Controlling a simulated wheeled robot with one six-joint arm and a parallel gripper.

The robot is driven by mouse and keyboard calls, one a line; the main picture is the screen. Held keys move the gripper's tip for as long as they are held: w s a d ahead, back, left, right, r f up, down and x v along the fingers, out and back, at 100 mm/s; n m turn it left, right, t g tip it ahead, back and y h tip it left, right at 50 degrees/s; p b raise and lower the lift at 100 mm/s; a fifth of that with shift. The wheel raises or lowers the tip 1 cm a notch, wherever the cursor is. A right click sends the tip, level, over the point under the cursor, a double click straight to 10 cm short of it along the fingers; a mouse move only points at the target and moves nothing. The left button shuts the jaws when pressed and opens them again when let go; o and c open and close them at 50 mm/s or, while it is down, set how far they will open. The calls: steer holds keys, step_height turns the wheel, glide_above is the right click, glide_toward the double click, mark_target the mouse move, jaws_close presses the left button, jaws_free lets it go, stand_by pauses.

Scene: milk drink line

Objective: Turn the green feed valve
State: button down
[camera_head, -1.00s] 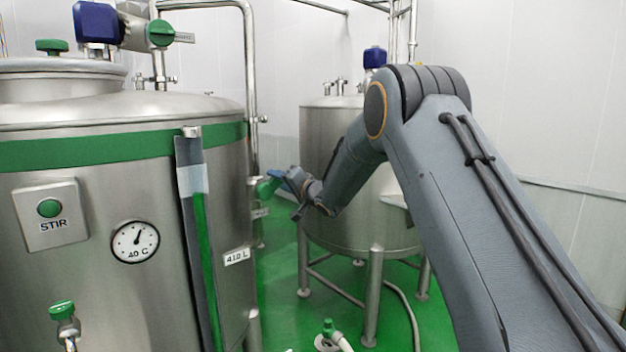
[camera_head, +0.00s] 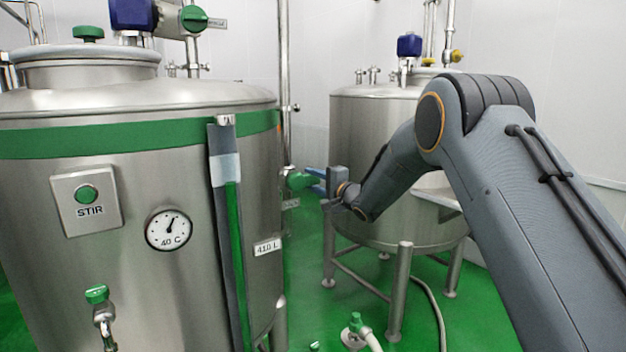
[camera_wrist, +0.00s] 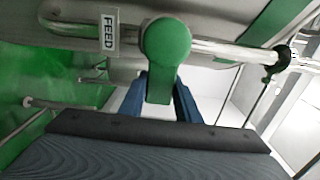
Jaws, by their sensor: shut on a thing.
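The green feed valve (camera_head: 300,181) is on a pipe at the right side of the near steel tank. In the wrist view the valve (camera_wrist: 166,45) shows a round green hub with a short green handle pointing down the picture. A white FEED label (camera_wrist: 109,31) is beside it. My gripper (camera_head: 312,181) is at the valve from the right. Its blue fingers (camera_wrist: 160,92) are on either side of the handle and shut on it. The exact contact faces are hidden in the wrist view.
The near tank (camera_head: 150,285) carries a STIR button (camera_head: 87,194), a dial (camera_head: 169,230) and a sight strip (camera_head: 229,240). A second tank (camera_head: 365,140) on legs stands behind my gripper. A small green-topped tap and hose (camera_head: 356,330) are on the floor.

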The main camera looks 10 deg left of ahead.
steer(key=shift+a+f, duration=0.1)
steer(key=c, duration=1.3)
jaws_free()
steer(key=shift+c, duration=0.2)
steer(key=shift+s+d, duration=0.15)
steer(key=shift+d, duration=0.15)
steer(key=b+v, duration=0.2)
steer(key=v, duration=0.5)
steer(key=shift+s+b, duration=0.15)
steer(key=shift+b, duration=0.15)
